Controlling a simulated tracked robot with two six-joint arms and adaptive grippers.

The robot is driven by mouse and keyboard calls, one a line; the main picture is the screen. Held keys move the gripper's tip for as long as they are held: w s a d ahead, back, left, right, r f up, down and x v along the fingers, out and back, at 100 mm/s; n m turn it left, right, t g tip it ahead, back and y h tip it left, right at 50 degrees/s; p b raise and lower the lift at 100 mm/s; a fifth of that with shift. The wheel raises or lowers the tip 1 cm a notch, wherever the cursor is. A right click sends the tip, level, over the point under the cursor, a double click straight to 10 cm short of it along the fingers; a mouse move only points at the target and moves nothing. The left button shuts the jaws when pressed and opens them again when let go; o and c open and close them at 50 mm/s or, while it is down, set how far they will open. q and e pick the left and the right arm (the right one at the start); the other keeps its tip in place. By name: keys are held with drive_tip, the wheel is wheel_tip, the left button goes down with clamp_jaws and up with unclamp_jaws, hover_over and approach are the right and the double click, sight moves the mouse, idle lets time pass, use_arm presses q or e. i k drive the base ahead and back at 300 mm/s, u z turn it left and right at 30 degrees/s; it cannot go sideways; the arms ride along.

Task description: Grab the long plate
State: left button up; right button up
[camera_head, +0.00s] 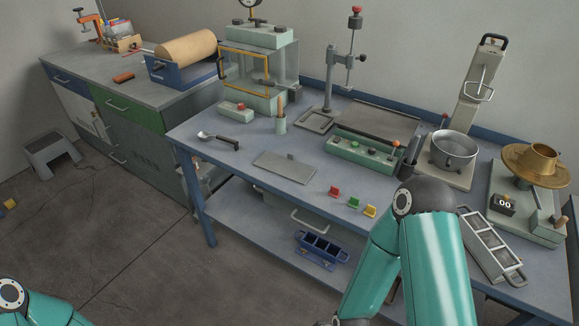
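A flat, rectangular grey metal plate (272,165) with a small raised tab lies on the front of the blue-grey bench (231,171), left of the coloured clips. It is the plainest match for the long plate, and nothing touches it. My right arm's teal links rise at the lower right, bent at a grey joint, and hide part of the bench's front edge. My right gripper is not in the picture. Only part of my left arm shows in the lower left corner, and my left gripper is out of view.
A dark-handled scoop (219,139) lies left of the plate. Red, green and yellow clips (353,202) stand right of it. Behind are a green button box (362,154) and a cabinet press (262,70). A metal pot (453,150) and three-part mould (487,243) stand right.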

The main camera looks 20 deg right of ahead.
sight(288, 168)
drive_tip(key=u, duration=0.05)
drive_tip(key=i, duration=0.85)
